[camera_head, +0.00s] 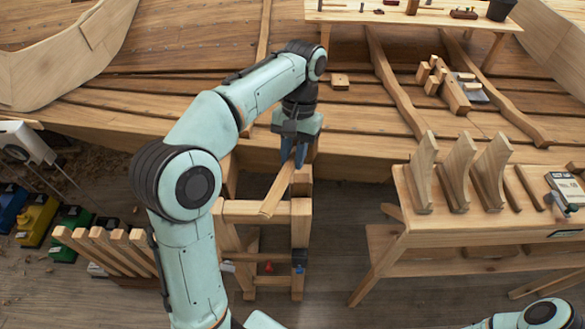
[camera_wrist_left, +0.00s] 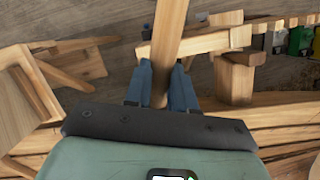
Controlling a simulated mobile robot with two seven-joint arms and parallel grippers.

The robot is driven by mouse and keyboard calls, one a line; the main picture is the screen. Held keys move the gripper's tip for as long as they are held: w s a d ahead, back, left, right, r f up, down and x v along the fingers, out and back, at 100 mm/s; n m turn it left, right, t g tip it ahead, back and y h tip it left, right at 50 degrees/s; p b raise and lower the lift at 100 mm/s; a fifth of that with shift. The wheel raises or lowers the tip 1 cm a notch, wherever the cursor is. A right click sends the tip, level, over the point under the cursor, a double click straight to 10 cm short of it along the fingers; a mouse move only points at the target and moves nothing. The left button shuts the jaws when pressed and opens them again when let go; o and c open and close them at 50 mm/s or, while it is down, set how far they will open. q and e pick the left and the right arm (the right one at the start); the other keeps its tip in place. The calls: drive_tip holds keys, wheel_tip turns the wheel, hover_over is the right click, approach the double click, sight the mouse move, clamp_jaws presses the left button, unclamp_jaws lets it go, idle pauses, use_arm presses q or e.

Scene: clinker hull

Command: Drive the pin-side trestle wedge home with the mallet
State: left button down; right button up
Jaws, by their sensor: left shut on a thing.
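My left gripper (camera_head: 294,152) points down above the wooden trestle (camera_head: 301,222). Its blue fingers are shut on a long plain wooden bar (camera_head: 278,190), which slants down and to the left across the trestle top. In the left wrist view the bar (camera_wrist_left: 169,35) runs between the blue fingers (camera_wrist_left: 163,75) and out of the top of the frame. I cannot tell whether it is the mallet's handle; no mallet head shows on it. A small red piece (camera_head: 268,267) and a dark blue piece (camera_head: 299,257) are low on the trestle. I cannot identify the wedge. My right gripper is out of view.
A bench (camera_head: 400,226) with upright wooden brackets (camera_head: 457,172) stands to the right. Slats (camera_head: 105,250) and coloured boxes (camera_head: 38,219) are at the left. The planked hull (camera_head: 200,65) lies behind, with a tool bench (camera_head: 340,14) at the back. Floor is clear between trestle and right bench.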

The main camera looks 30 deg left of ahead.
use_arm(q)
drive_tip(key=shift+f, duration=0.35)
drive_tip(key=shift+s, duration=0.1)
idle(0.5)
wheel_tip(320, 180, down, 8)
wheel_tip(320, 180, up, 8)
drive_tip(key=shift+r, duration=0.25)
drive_tip(key=shift+s+f, duration=0.1)
drive_tip(key=shift+f, duration=0.1)
